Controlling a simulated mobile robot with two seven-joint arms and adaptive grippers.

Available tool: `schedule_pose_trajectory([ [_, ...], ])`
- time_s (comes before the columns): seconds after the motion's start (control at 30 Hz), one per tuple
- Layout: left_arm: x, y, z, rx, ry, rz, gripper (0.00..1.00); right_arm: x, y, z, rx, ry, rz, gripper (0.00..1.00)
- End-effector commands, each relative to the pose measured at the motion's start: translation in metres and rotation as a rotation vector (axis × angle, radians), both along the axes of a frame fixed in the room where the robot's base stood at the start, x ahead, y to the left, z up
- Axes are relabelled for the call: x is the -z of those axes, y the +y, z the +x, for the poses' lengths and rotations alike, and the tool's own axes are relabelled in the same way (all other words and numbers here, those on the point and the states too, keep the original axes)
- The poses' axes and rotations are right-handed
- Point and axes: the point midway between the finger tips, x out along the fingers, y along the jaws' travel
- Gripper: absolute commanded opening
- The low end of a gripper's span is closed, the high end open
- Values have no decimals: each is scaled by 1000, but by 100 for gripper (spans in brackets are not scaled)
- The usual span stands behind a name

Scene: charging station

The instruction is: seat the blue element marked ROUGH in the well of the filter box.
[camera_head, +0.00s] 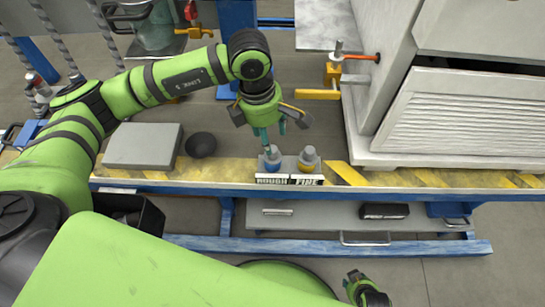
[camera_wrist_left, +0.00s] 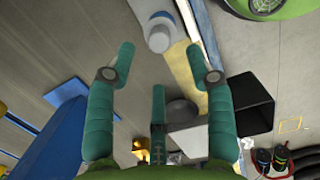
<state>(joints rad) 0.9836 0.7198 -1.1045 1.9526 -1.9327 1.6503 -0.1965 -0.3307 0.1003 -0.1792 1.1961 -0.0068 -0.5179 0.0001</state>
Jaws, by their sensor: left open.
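The blue element (camera_head: 272,158) stands behind the ROUGH sign (camera_head: 271,180) near the bench's front edge. It has a grey top and a blue lower part. In the left wrist view the element (camera_wrist_left: 159,38) is just beyond and between the fingertips. My left gripper (camera_head: 274,138) is open and empty, pointing down just above and behind the element. It also shows with its teal fingers spread in the left wrist view (camera_wrist_left: 160,62). I cannot tell for certain which object is the filter box, and no well is clear. My right gripper (camera_head: 365,290) shows only partly at the bottom.
A flat grey box (camera_head: 143,146) and a dark round object (camera_head: 201,145) lie left. A louvred grey cabinet (camera_head: 455,112) fills the right. A black open bin (camera_wrist_left: 250,103) is nearby.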

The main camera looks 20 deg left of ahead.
Motion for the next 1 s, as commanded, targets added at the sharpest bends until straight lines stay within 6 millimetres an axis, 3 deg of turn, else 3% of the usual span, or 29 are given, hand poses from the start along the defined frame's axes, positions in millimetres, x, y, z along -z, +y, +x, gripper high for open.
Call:
schedule_pose_trajectory([
  [0.27,25,-2,1,-1,3,6,54,0,0,0,1,2,0,40],
  [0.5,61,-8,3,-1,5,5,54,0,1,0,1,7,0,40],
  [0.77,66,-9,3,1,1,3,54,-1,1,0,2,9,0,40],
  [0.87,66,-9,3,1,1,3,18,-1,1,0,2,9,0,40],
  [0.9,66,-9,3,1,1,3,2,-1,1,0,2,9,0,40],
  [1.0,66,-9,3,1,2,3,0,-1,1,0,1,9,-1,40],
])
